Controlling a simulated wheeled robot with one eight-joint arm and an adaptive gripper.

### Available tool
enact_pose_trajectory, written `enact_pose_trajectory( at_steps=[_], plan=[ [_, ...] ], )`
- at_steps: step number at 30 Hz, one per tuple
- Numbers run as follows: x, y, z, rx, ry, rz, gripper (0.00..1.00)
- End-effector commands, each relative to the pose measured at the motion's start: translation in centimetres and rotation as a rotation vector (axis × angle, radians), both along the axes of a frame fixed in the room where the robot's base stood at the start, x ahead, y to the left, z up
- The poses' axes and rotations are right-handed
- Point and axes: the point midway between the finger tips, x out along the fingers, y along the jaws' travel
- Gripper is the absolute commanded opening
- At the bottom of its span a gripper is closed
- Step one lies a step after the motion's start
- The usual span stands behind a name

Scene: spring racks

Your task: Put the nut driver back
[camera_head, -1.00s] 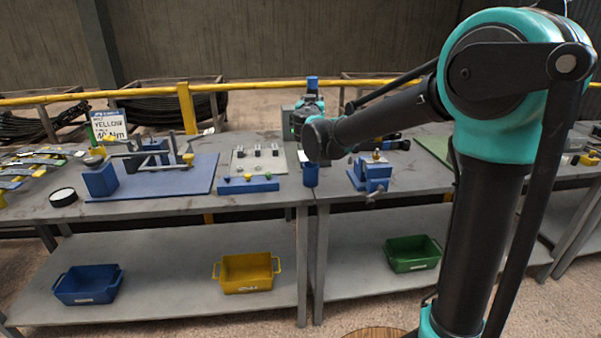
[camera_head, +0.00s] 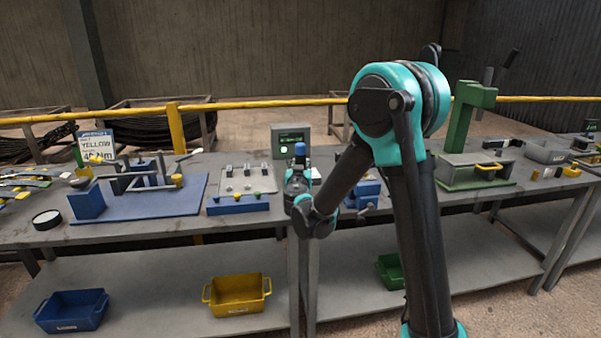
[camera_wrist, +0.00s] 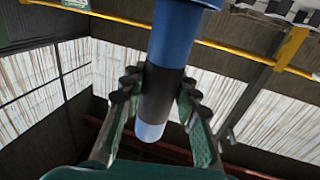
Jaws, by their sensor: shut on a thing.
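The nut driver (camera_wrist: 172,45) has a blue handle, a dark band and a pale blue rounded end. In the wrist view my gripper (camera_wrist: 157,92) is shut on it around the dark band. In the head view the blue top of the nut driver (camera_head: 299,149) sticks up above my gripper (camera_head: 298,173), which is over the front part of the bench. The gripper's fingers are small and partly hidden there. A blue cup stood on this part of the bench earlier; my arm now hides that spot.
A grey display box (camera_head: 291,141) with a green light stands behind my gripper. A blue strip with coloured knobs (camera_head: 238,204) lies to its left, and a blue vise-like block (camera_head: 366,190) to its right. A yellow bin (camera_head: 237,294) sits on the lower shelf.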

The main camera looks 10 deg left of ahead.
Motion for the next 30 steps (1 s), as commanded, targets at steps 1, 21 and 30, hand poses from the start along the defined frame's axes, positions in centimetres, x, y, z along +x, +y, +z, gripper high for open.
enact_pose_trajectory(
  at_steps=[1, 21, 30],
  plan=[
    [0.1, 0.1, -0.7, -0.001, 0.000, 0.000, 0.00],
    [0.0, 0.0, -3.1, 0.000, 0.000, 0.000, 0.34],
    [0.0, 0.0, -3.0, 0.000, 0.000, 0.000, 0.51]
  ],
)
